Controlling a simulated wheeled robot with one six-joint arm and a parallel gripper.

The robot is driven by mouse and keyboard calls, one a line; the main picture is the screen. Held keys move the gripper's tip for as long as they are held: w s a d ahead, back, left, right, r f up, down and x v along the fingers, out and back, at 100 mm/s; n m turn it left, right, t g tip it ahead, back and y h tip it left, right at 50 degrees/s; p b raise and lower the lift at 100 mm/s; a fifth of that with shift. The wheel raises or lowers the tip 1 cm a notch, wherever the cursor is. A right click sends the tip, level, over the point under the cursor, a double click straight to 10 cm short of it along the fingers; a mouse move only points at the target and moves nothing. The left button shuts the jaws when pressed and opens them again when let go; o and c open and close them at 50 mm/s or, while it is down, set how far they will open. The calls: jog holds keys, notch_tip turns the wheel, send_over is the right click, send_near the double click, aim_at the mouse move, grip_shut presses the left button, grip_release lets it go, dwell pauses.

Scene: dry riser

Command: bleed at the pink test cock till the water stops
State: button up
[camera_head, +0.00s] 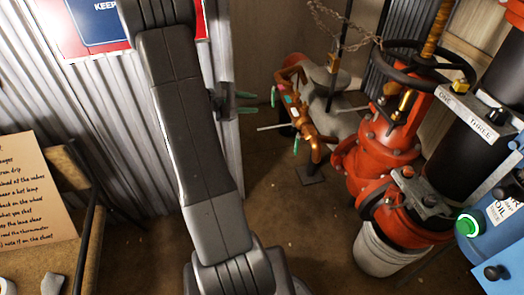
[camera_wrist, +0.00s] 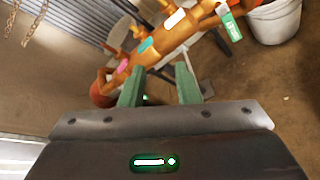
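A brass valve assembly (camera_head: 300,108) with coloured tags stands in the middle of the head view. In the wrist view the brass body (camera_wrist: 165,38) runs diagonally beyond my fingers. The pink-marked test cock (camera_wrist: 123,66) is toward its lower left end, just above and beyond my left finger. A teal mark (camera_wrist: 147,45) and a white mark (camera_wrist: 175,18) lie further along. My gripper (camera_wrist: 159,78) has its two green fingers apart with nothing held between them. In the head view my gripper (camera_head: 246,102) is left of the brass body, apart from it. I cannot see any water flow.
A red valve (camera_head: 375,150) with a black handwheel stands right of the brass assembly, above a white bucket (camera_head: 385,250). A chain (camera_head: 335,20) hangs behind. Corrugated metal (camera_head: 110,110) and a note board (camera_head: 35,190) are at left. The floor between is clear.

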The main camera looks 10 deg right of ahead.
jog(key=s+f+g+y+b, duration=0.2)
jog(key=s+b, duration=0.3)
jog(key=s, duration=1.1)
jog(key=shift+s+d+f+n+g, duration=0.3)
jog(key=shift+g, duration=0.5)
